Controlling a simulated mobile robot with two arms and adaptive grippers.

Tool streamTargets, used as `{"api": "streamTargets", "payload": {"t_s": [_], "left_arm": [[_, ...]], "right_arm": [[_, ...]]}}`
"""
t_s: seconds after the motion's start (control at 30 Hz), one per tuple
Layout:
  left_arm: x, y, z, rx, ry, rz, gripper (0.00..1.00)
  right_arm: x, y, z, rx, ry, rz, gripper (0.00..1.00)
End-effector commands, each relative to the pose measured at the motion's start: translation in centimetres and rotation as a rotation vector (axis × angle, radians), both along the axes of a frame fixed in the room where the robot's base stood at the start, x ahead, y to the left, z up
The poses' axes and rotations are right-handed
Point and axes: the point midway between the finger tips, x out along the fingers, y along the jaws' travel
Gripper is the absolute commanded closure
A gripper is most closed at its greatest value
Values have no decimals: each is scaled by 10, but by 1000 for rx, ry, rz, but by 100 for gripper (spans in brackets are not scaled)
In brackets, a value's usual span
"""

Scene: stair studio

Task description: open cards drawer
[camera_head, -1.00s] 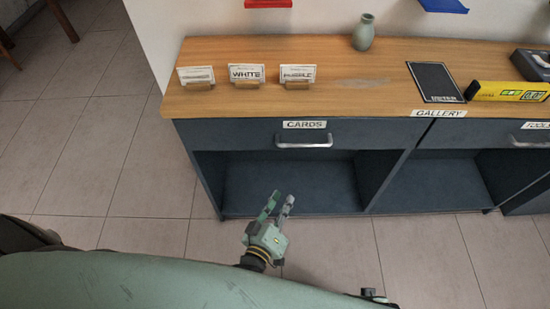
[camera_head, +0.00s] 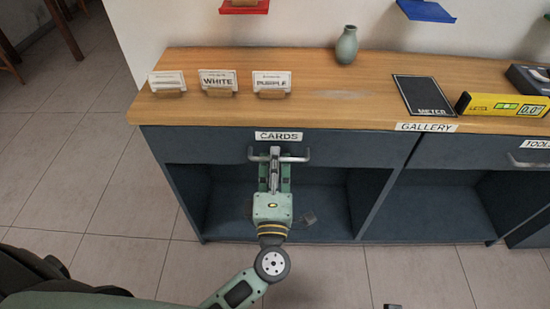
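The cards drawer (camera_head: 215,147) is a dark blue-grey front under the wooden top, with a "CARDS" label (camera_head: 278,136) above its metal handle (camera_head: 298,158). The drawer looks closed, its front level with the unit. My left gripper (camera_head: 275,158) reaches up from below, with its fingertips at the middle of the handle. The fingers overlap the bar in this view, so whether they are closed around it cannot be told. My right gripper is not in view.
Card holders, including a "WHITE" one (camera_head: 218,82), stand on the wooden top (camera_head: 330,104). A green vase (camera_head: 347,46), a dark panel (camera_head: 421,96) and a yellow level (camera_head: 503,105) are there too. Open shelves lie below the drawers. The tiled floor in front is clear.

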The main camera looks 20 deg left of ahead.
Motion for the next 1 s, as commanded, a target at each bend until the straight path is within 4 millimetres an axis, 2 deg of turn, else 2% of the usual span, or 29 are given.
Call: {"api": "streamTargets", "payload": {"t_s": [0.33, 0.53, 1.0], "left_arm": [[5, 1, 0, 2, 2, -2, 84], [5, 1, 0, 2, 1, -1, 100], [4, 1, 0, 2, 2, -1, 100]], "right_arm": [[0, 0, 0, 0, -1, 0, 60], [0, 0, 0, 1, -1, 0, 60], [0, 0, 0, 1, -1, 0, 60]]}}
